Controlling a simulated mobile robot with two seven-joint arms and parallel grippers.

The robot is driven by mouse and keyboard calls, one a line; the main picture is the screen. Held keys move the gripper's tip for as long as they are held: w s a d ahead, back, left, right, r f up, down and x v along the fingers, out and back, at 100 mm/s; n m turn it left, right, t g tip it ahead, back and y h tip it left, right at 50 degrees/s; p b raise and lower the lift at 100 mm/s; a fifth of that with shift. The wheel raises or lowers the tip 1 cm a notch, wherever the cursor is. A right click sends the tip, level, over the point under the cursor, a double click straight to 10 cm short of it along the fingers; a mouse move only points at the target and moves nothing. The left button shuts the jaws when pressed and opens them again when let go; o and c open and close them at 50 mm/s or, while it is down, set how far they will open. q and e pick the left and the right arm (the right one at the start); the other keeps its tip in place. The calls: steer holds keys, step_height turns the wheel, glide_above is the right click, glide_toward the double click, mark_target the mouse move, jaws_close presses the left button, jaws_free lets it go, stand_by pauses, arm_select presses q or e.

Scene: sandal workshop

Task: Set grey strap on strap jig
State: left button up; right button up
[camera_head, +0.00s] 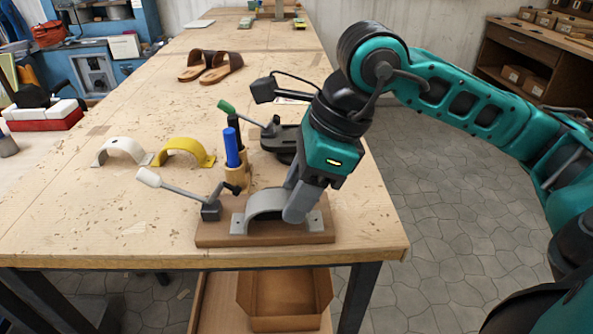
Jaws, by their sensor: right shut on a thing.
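The grey strap (262,201) is an arched band with flat feet. It is at the strap jig (212,238), a brown wooden board at the table's front edge, with its arch up and its left foot over the board. The jig has a toggle clamp with a white-tipped lever (172,186) on its left side. My right gripper (298,212) reaches down from above and is shut on the right side of the grey strap. My left gripper is out of view.
A white strap (121,149) and a yellow strap (186,150) lie left of the jig. Behind it stand a wooden holder (237,176) with a blue-handled tool (231,147) and a dark clamp device (279,139). Brown sandals (221,68) lie farther back. The table's left front is clear.

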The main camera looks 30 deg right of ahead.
steer(key=w+d, duration=0.2)
steer(key=w, duration=0.1)
steer(key=shift+w+f, duration=0.1)
steer(key=shift+w, duration=0.1)
steer(key=shift+s+f, duration=0.1)
steer(key=shift+f, duration=0.55)
steer(key=shift+f, duration=0.2)
steer(key=o, duration=1.1)
steer(key=shift+r, duration=0.1)
